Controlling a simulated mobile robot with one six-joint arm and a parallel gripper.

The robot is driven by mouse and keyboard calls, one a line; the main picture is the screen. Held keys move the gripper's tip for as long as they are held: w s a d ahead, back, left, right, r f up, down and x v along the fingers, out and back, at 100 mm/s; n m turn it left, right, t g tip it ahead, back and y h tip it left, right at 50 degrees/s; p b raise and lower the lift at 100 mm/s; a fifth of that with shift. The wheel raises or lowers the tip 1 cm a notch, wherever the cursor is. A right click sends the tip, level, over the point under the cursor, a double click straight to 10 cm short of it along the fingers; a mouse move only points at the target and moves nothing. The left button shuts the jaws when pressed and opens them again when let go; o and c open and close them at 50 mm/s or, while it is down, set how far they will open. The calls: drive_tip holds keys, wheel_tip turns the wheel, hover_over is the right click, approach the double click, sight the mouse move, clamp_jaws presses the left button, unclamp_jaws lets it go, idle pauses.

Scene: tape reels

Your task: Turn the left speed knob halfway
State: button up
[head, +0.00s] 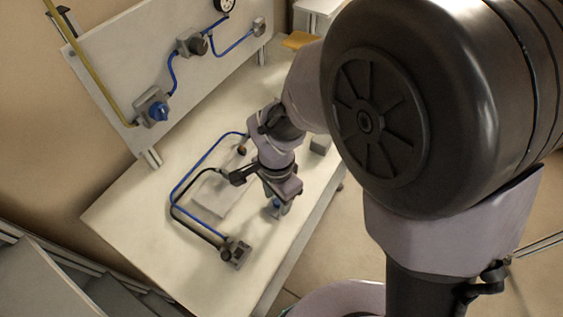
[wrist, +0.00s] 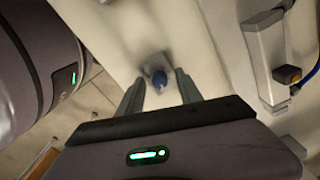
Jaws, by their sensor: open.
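In the head view, this blue knob (head: 277,205) shows at the table's right side, partly hidden under my gripper. A second knob-like fitting (head: 236,252) stands nearer the front of the table, with hoses at it. Which one is the left speed knob is not marked.
An upright panel (head: 120,60) behind the table carries a blue knob (head: 158,112), a dark fitting (head: 192,43) and a gauge (head: 225,5). A flat grey box (head: 212,202) and blue and black hoses (head: 180,190) lie left of my gripper. The table's near left is clear.

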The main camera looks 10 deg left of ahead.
clamp_jaws()
drive_tip(key=shift+n, duration=0.4)
drive_tip(key=n, duration=0.4)
drive_tip(key=shift+p, duration=0.35)
drive_tip(key=n+p, duration=0.1)
drive_tip(key=n, duration=0.4)
drive_tip(key=n+p, duration=0.1)
drive_tip(key=n, duration=0.3)
drive_tip(key=shift+n, duration=0.4)
drive_tip(key=n+p, duration=0.1)
drive_tip(key=n, duration=0.3)
drive_tip(key=shift+n, duration=0.3)
